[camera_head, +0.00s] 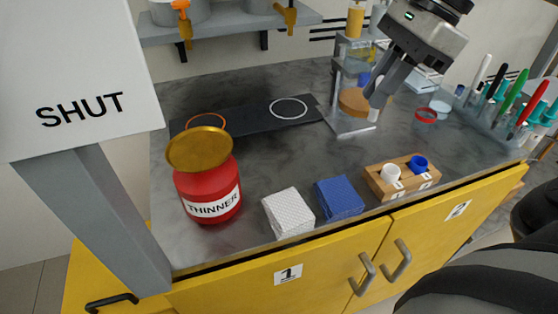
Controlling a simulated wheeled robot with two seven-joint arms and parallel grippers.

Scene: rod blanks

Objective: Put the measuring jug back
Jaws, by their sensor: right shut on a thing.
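My right gripper (376,98) reaches down from the top right with its fingers close together. A small white piece (373,115) shows at its fingertips; what it belongs to is unclear. The fingertips are in front of a clear stand (346,127) at the back of the bench. A round amber-brown thing (352,102) sits in the stand, partly behind the fingers. I cannot make out a measuring jug for certain. A dark mat (250,122) bears an orange ring (206,121) and a white ring (289,108), both with nothing standing on them. My left gripper is not in view.
A red THINNER tin (207,185), a white block (288,210), a blue block (339,197) and a wooden holder (403,184) stand along the front edge. A SHUT sign (75,60) is at left. Pens (516,95) stand at right. The middle of the bench is clear.

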